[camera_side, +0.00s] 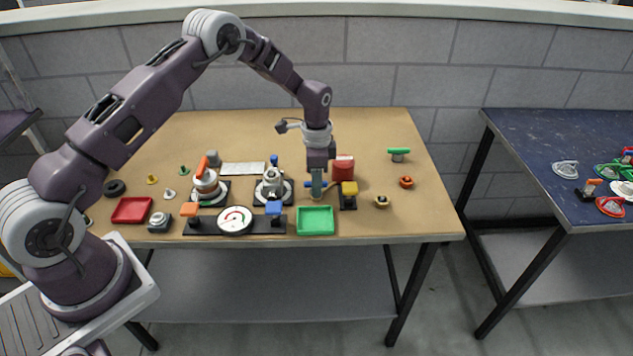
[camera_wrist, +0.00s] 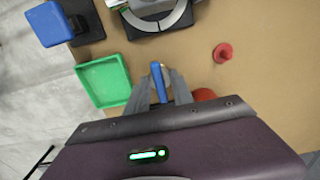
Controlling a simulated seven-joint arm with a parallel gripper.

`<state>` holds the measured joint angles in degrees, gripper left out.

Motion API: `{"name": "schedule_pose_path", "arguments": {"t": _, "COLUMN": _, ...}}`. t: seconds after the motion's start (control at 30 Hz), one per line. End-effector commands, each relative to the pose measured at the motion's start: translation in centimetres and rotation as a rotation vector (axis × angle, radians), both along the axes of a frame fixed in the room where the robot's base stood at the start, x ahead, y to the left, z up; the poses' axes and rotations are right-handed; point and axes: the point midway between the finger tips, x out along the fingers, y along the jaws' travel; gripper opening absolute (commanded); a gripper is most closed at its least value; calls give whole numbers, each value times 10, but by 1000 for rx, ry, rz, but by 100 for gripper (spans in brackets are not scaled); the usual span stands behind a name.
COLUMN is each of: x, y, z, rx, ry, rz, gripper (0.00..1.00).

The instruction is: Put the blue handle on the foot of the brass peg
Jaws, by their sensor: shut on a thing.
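My gripper (camera_side: 317,196) points down over the middle of the table, just behind the green tray. It is shut on the blue handle (camera_side: 309,184), a short bar that sticks out past the fingers. In the wrist view the blue handle (camera_wrist: 158,82) lies between the fingertips, to the right of the tray. A small brass-coloured peg (camera_side: 152,179) stands at the left of the table, well away from my gripper.
The green tray (camera_side: 315,234) is in front of my gripper. A yellow-topped block (camera_side: 349,188) and a red block (camera_side: 343,163) stand close on the right. A valve on a black plate (camera_side: 287,198) and a dial (camera_side: 235,220) are left. The table's right back is mostly clear.

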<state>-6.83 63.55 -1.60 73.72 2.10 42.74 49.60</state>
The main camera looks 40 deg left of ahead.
Motion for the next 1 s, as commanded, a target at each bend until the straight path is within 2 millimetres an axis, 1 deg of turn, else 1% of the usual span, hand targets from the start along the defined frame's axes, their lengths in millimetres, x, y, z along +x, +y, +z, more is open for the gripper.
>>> {"name": "schedule_pose_path", "arguments": {"t": 0.33, "x": 0, "y": 0, "z": -5, "rx": 1, "ry": 1, "rz": 0, "gripper": 0}}
{"name": "schedule_pose_path", "arguments": {"t": 1.0, "x": 0, "y": 0, "z": -8, "rx": 0, "ry": 0, "rz": 0, "gripper": 0}}
